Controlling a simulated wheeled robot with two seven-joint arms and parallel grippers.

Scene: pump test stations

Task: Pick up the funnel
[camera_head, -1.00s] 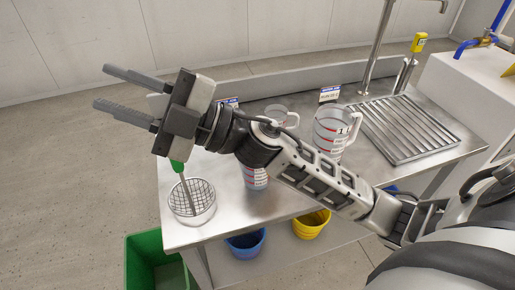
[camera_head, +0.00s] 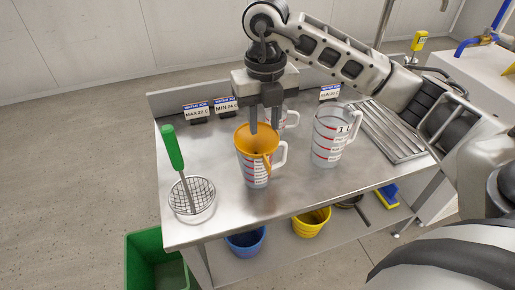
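The orange funnel (camera_head: 245,139) sits in the mouth of a clear measuring jug (camera_head: 257,175) with red marks and a handle on its right. My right gripper (camera_head: 264,126) points down right above the funnel, its two fingers apart. The fingertips reach down to the funnel's mouth and overlap it in the picture. I cannot tell whether they touch it. Nothing shows held between them. My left gripper is not in view.
A second jug (camera_head: 327,150) stands to the right, and another is partly hidden behind the gripper. Small signs line the back. Blue (camera_head: 245,243) and yellow (camera_head: 311,222) buckets are below.

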